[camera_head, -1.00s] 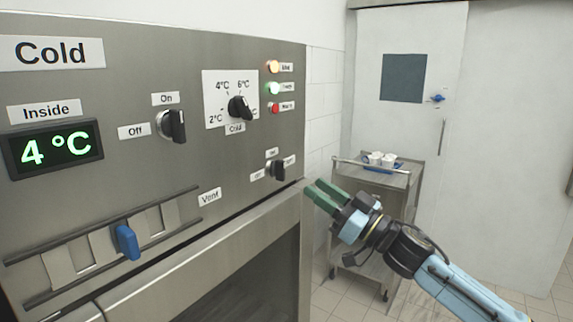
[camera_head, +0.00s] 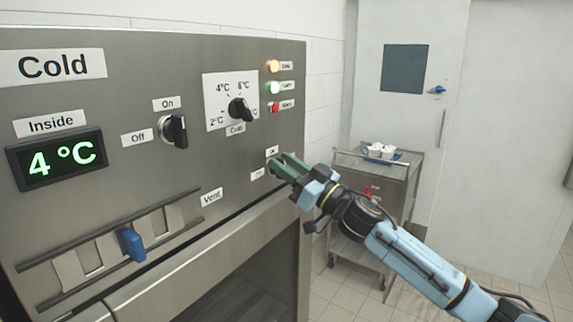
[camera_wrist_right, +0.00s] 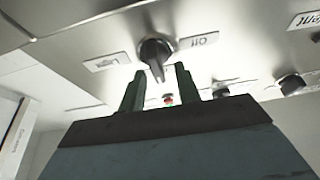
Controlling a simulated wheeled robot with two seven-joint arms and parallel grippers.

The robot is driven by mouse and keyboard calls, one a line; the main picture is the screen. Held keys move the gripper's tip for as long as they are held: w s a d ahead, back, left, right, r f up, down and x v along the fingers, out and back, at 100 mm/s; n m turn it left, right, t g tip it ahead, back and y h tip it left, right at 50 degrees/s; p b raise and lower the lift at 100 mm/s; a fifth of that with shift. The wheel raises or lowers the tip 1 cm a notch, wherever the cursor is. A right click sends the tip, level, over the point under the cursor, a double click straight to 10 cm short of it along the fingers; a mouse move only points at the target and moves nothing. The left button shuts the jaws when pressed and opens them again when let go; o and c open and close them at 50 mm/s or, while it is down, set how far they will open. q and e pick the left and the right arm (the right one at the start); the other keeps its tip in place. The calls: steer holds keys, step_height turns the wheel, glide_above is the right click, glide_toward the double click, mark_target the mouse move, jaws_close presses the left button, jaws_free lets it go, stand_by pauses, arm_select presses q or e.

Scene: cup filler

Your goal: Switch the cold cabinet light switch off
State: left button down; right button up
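The cold cabinet's steel front panel (camera_head: 100,110) fills the left of the head view. A small black knob at its lower right is hidden behind my right gripper (camera_head: 277,160) there; an upper label and a left label show beside it. In the right wrist view the black knob (camera_wrist_right: 155,56) shows upside down, with an "Off" label (camera_wrist_right: 198,41) to its right and another label (camera_wrist_right: 108,62) to its left. My right gripper (camera_wrist_right: 160,70) is open, its green fingers either side of the knob's handle in that picture. Contact cannot be told. My left gripper is out of view.
A larger On/Off knob (camera_head: 174,130), a temperature dial (camera_head: 239,109), indicator lamps (camera_head: 274,88) and a blue vent slider (camera_head: 132,243) share the panel. A trolley (camera_head: 400,175) with cups stands behind, before a white door (camera_head: 425,120).

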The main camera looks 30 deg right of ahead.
jaws_close()
steer(key=shift+n, duration=0.4)
steer(key=n+g+y, duration=0.1)
steer(key=n, duration=0.2)
steer(key=n+g+y, duration=0.1)
steer(key=n+y, duration=0.1)
steer(key=n, duration=0.1)
steer(key=n+g+y, duration=0.1)
steer(key=n, duration=0.3)
steer(key=shift+s+a+g+p, duration=0.15)
steer(key=shift+a+g+p, duration=0.15)
steer(key=shift+g+p, duration=0.1)
steer(key=n+g, duration=0.1)
steer(key=n, duration=0.1)
steer(key=n+p, duration=0.1)
steer(key=n, duration=0.1)
steer(key=n+g+y, duration=0.1)
steer(key=n, duration=0.1)
steer(key=shift+a+f+n+g+p, duration=0.15)
steer(key=shift+f+n+g+p, duration=0.15)
steer(key=shift+n, duration=0.1)
steer(key=n, duration=0.1)
steer(key=n+g+p, duration=0.1)
steer(key=n, duration=0.2)
steer(key=shift+s+a+f+n+g+h+p, duration=0.1)
steer(key=shift+f+n+g+h+p, duration=0.2)
steer(key=shift+n+p, duration=0.1)
